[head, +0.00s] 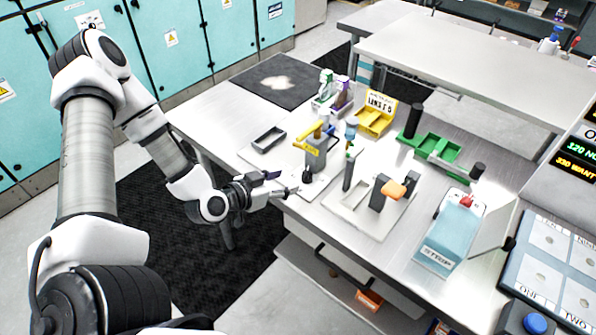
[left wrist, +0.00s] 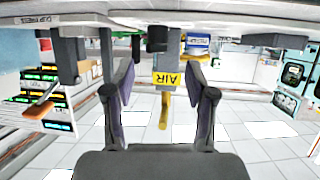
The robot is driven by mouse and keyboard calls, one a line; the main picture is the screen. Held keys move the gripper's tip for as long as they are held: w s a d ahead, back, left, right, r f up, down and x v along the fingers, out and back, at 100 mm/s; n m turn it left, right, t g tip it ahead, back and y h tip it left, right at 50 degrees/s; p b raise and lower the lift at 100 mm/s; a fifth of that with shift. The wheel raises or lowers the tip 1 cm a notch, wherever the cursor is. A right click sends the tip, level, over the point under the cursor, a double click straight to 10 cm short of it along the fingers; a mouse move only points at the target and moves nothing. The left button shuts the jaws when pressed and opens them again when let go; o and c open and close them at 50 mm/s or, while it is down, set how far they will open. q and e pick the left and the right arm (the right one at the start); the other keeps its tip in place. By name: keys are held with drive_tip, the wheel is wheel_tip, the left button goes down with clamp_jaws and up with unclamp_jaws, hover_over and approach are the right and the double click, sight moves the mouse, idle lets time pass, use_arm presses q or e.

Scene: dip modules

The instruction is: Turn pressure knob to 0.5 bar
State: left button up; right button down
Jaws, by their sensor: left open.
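The air station (head: 315,158) stands near the table's front edge, with a yellow lever (head: 306,134) on top. A small black knob (head: 307,178) sits low at its front; I take it as the pressure knob. In the left wrist view, which appears upside down, a black knob (left wrist: 157,39) shows beside a round gauge (left wrist: 197,42) and a yellow AIR label (left wrist: 168,80). The gauge reading and knob setting are too small to read. My left gripper (head: 283,182) is open and empty, just left of the knob and apart from it. My right gripper is not in view.
A dark tray (head: 269,139), a yellow bin (head: 375,118) and green bins (head: 433,147) lie behind. Floor (head: 262,270) is open before the table.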

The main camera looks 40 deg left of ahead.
sight(305, 176)
use_arm(q)
drive_tip(key=x, duration=0.7)
drive_tip(key=shift+d+b, duration=0.25)
drive_tip(key=shift+b, duration=0.1)
drive_tip(key=shift+w+f, duration=0.15)
drive_tip(key=shift+w, duration=0.1)
drive_tip(key=shift+c, duration=0.4)
